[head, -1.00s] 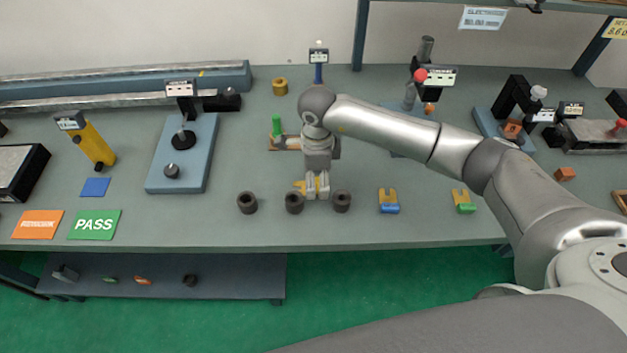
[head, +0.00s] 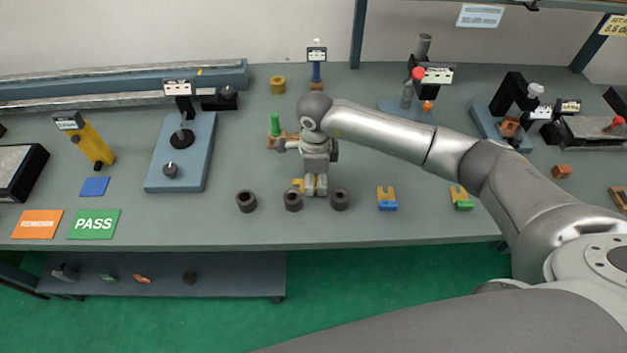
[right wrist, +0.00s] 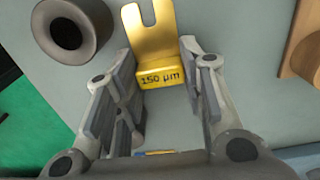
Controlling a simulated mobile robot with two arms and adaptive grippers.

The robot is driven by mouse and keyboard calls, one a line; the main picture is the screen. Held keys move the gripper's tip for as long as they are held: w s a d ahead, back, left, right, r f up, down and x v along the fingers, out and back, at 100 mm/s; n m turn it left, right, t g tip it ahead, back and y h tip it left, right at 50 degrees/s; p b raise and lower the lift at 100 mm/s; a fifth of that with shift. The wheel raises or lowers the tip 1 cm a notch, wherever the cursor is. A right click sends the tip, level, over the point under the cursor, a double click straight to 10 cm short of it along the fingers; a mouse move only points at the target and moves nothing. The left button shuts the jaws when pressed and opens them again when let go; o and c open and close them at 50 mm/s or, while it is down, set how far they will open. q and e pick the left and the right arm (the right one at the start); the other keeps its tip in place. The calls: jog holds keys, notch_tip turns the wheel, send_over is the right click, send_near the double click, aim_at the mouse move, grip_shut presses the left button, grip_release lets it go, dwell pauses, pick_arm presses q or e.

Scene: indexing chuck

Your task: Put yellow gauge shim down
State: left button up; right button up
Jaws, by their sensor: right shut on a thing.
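The yellow gauge shim (right wrist: 152,50) shows in the right wrist view as a forked yellow plate with a thicker end marked "150 µm". My right gripper (right wrist: 160,74) has its fingers on both sides of that marked end and is shut on it. In the head view my right gripper (head: 316,186) points down over the bench, behind the row of dark rings. Only a bit of the yellow shim (head: 298,184) shows at its left side. I cannot tell whether the shim touches the bench. My left gripper is not in view.
Dark rings (head: 246,201) stand in a row just in front of the gripper; one ring (right wrist: 72,28) is close in the wrist view. Shims with blue (head: 387,204) and green (head: 464,205) ends lie to the right. A wooden stand with a green peg (head: 275,125) is behind left.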

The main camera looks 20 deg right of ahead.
jog(key=shift+r, duration=0.1)
jog(key=shift+r, duration=0.3)
notch_tip(320, 180, up, 2)
jog(key=shift+w+r+b, duration=0.1)
jog(key=shift+b, duration=0.35)
jog(key=s+a+r+b, duration=0.5)
jog(key=s+a+r, duration=0.3)
jog(key=s+r, duration=0.3)
jog(key=s+d+f+n, duration=0.1)
jog(key=d+n, duration=0.5)
jog(key=n, duration=0.4)
jog(key=s+d+f+n, duration=0.2)
jog(key=d+n, duration=0.3)
jog(key=n, duration=0.6)
jog(key=shift+d+f, duration=0.15)
jog(key=shift+d, duration=0.2)
